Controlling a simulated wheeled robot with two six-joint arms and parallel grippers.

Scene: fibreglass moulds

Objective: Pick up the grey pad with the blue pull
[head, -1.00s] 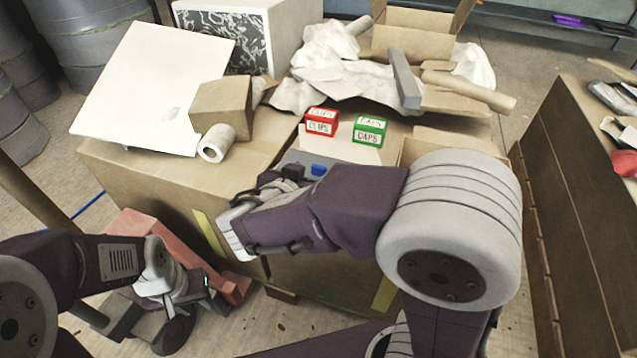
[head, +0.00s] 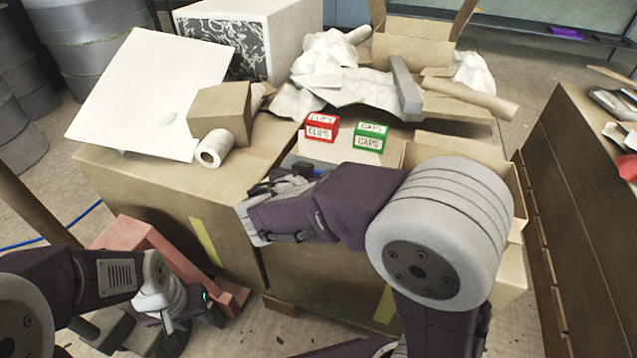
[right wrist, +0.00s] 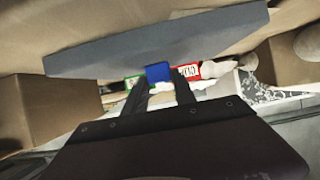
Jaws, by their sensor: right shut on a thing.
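The grey pad (right wrist: 155,42) spans the upper part of the right wrist view, with the blue pull (right wrist: 158,72) on its near edge. My right gripper (right wrist: 160,79) is shut on the blue pull, a fingertip at each side. In the head view only a sliver of the blue pull (head: 317,169) and a little grey show behind my right arm, which hides the rest. I cannot tell whether the pad is clear of the surface below. My left gripper (head: 208,303) is low at the left, away from the pad; its jaws are too unclear to read.
Red (head: 321,127) and green (head: 370,136) labelled boxes stand just behind the pad. A white board (head: 150,90), a small carton (head: 220,112) and a white roll (head: 214,148) lie left. Crumpled sheets and a grey bar (head: 404,84) lie behind. A wooden cabinet (head: 570,190) stands right.

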